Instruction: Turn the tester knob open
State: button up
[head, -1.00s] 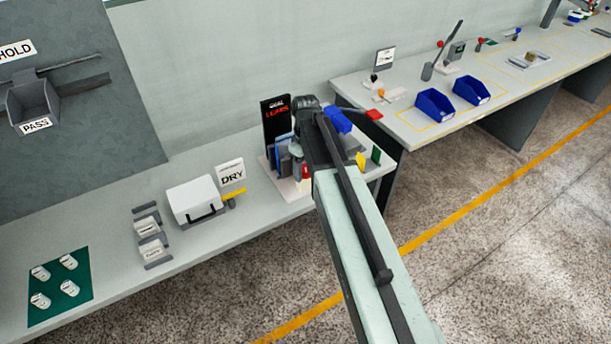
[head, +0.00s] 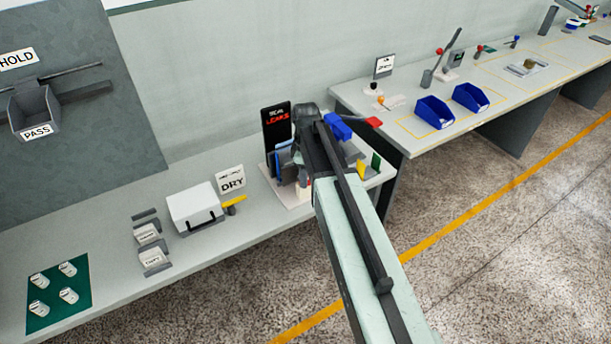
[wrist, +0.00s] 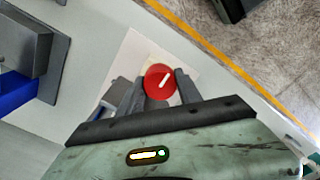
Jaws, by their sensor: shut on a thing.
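The tester knob (wrist: 153,82) is round and red with a white line on top; the line slants up to the right in the wrist view. My gripper (wrist: 159,93) has its two grey fingers on either side of the knob and is shut on it. The knob sits over a pale base plate (wrist: 132,54). In the head view the tester station stands at the right end of the near bench, with a black sign (head: 277,126) bearing red letters. My arm hides the knob there.
A white case (head: 194,205), a DRY sign (head: 231,180) and a green mat (head: 56,293) with white pieces are left on the near bench (head: 110,240). Blue parts and a yellow and a green tab (head: 376,162) stand close around my arm. Another bench (head: 400,100) holds blue bins (head: 434,110).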

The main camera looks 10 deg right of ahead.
jog(key=o, duration=1.4)
jog(key=shift+c, duration=0.2)
notch_tip(320, 180, up, 8)
jog(key=p, duration=0.8)
jog(key=shift+f, duration=0.1)
